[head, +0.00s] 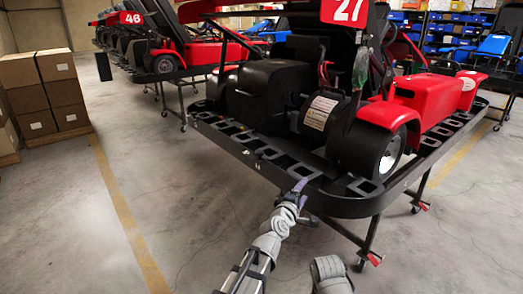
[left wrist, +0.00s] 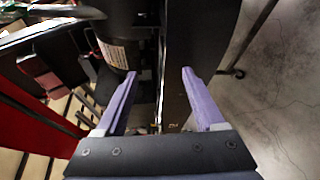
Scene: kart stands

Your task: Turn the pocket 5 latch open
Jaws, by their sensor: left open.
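The kart rests on a wheeled stand (head: 368,240), whose legs reach the floor at right. Stacked boxes (head: 62,88) stand at far left. Red kart 46 (head: 215,52) is behind. Concrete floor in front is clear.

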